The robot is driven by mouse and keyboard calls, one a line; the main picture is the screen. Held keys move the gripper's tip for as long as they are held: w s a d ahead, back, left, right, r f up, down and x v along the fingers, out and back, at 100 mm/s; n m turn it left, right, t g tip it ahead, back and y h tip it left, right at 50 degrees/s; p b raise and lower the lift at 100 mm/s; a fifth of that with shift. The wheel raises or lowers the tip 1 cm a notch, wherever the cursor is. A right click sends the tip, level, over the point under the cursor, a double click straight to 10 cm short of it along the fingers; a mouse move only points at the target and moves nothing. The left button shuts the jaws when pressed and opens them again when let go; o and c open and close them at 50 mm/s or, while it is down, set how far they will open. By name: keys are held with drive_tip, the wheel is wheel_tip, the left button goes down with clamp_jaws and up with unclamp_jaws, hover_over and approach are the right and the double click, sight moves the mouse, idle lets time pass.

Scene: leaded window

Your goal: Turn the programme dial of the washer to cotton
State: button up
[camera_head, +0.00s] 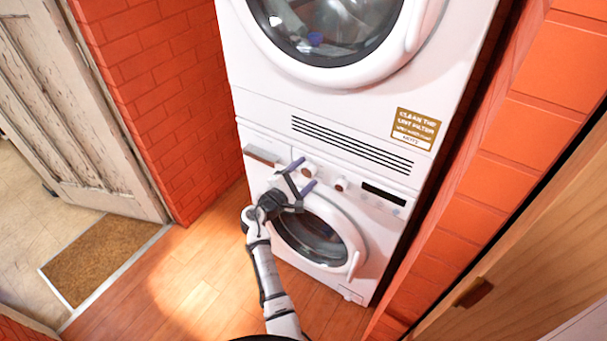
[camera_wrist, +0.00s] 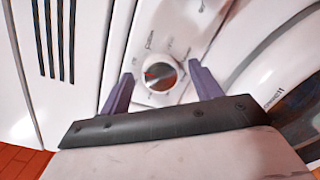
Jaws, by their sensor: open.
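The washer (camera_head: 257,178) is the lower white machine, with a round glass door. The mark appears to point to the left in the wrist view. My gripper (camera_wrist: 160,70) is open, with one purple finger on each side of the dial; I see gaps between them and cannot tell any contact. In the head view my gripper (camera_head: 304,173) is at the panel, partly covering the dial (camera_head: 309,169).
A second white knob (camera_head: 340,184) and a dark display (camera_head: 384,194) lie to the right on the panel. A dryer (camera_head: 262,100) with a lint-filter sign (camera_head: 415,128) stands above. Brick walls (camera_head: 150,70) flank the machines. The wooden floor (camera_head: 190,285) at front left is clear.

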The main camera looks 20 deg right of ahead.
drive_tip(key=c, duration=1)
drive_tip(key=shift+f+b, duration=0.1)
drive_tip(key=shift+b, duration=0.25)
drive_tip(key=m+b, duration=0.3)
drive_tip(key=shift+f+m, duration=0.15)
drive_tip(key=shift+m, duration=0.15)
drive_tip(key=m+y+b, duration=0.1)
drive_tip(key=m+b, duration=0.3)
drive_tip(key=b, duration=0.1)
drive_tip(key=shift+s+m, duration=0.1)
drive_tip(key=shift+m, duration=0.3)
drive_tip(key=shift+r, duration=0.2)
drive_tip(key=o, duration=1)
